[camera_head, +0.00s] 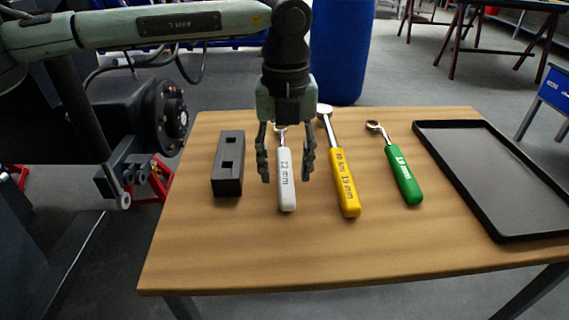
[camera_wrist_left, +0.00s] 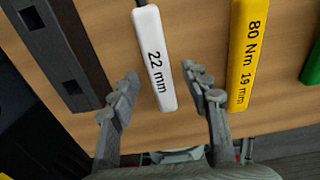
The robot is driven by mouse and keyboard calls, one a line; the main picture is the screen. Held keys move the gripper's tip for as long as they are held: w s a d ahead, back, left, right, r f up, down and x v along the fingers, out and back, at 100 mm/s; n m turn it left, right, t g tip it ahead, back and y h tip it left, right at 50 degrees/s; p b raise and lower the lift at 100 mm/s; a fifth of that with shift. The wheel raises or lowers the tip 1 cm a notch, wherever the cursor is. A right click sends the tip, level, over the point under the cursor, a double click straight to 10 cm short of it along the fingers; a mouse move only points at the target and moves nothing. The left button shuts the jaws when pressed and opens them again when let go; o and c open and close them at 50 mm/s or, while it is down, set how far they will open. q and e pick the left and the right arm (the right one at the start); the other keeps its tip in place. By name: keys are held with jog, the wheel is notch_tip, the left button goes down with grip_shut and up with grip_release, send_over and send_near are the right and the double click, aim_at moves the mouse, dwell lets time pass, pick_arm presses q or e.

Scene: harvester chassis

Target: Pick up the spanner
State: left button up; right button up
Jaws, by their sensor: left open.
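A spanner with a white handle marked 22 mm (camera_head: 285,182) lies on the wooden table, its head partly hidden behind my left gripper. Its white handle also shows in the left wrist view (camera_wrist_left: 155,62). My left gripper (camera_head: 287,178) is open and empty, pointing down over the white handle, with one finger on each side of it. In the left wrist view my left gripper (camera_wrist_left: 165,85) shows its two fingers spread wide, with the end of the white handle between them and apart from both. My right gripper is not in view.
A dark block with two square holes (camera_head: 229,165) lies left of the white spanner. A yellow-handled tool marked 80 Nm 19 mm (camera_head: 347,184) and a green-handled one (camera_head: 404,177) lie to the right. A black tray (camera_head: 480,225) is at the table's right. The table front (camera_head: 330,255) is clear.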

pick_arm(q)
jog(key=shift+f, duration=0.65)
jog(key=shift+w, duration=0.1)
grip_shut()
